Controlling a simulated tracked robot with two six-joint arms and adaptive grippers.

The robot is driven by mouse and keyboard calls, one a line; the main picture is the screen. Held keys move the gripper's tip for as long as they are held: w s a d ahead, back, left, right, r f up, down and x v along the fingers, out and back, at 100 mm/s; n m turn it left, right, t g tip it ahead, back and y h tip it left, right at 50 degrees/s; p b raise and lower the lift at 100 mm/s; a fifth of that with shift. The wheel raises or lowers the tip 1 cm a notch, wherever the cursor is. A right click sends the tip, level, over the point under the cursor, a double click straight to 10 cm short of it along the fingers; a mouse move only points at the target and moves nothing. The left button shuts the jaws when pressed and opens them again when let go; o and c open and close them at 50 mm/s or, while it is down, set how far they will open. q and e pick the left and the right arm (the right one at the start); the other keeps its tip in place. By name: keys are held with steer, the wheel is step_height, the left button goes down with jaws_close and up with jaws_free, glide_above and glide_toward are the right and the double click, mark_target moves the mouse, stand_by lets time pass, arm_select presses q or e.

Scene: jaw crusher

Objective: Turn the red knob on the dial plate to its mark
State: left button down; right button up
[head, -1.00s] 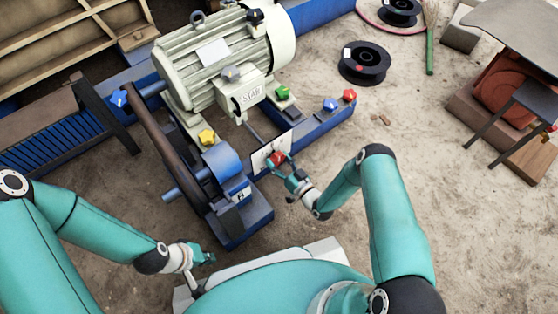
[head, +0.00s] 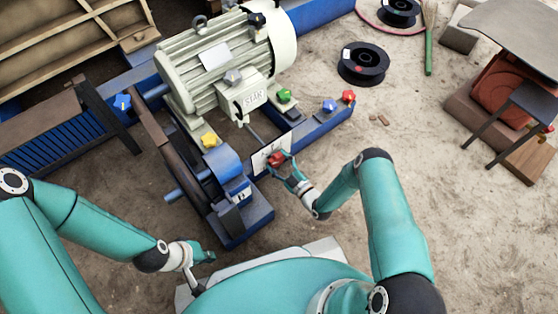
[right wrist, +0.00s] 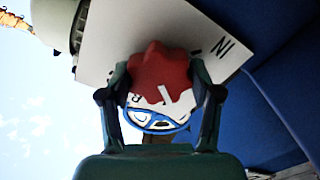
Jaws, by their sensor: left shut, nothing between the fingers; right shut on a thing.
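The red knob (head: 277,159) sits on the white dial plate (head: 262,151) at the front of the blue machine frame. In the right wrist view the lobed red knob (right wrist: 160,75) stands before the white dial plate (right wrist: 112,45), which bears dark characters partly hidden by the knob. My right gripper (head: 283,166) is shut on the red knob, with one finger on each side of it; the gripper (right wrist: 160,95) also shows in the right wrist view. I cannot tell which mark the knob points to. My left gripper (head: 207,257) is shut and empty, low at the left, away from the plate.
A grey motor (head: 220,65) stands behind the plate. Yellow (head: 210,140), green (head: 285,95), blue (head: 330,105) and another red star knob (head: 348,96) sit on the machine. A black spool (head: 363,63) lies on the sandy ground. Ground to the right of my right arm is mostly clear.

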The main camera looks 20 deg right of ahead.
steer(key=n+p, duration=0.4)
steer(key=n, duration=0.9)
steer(key=shift+s+a+n, duration=0.1)
steer(key=shift+a+n, duration=0.05)
steer(key=shift+n, duration=0.25)
steer(key=shift+a+f+n+p, duration=0.1)
steer(key=shift+n+p, duration=0.45)
steer(key=shift+n, duration=1.55)
steer(key=o, duration=1.1)
steer(key=shift+o, duration=0.2)
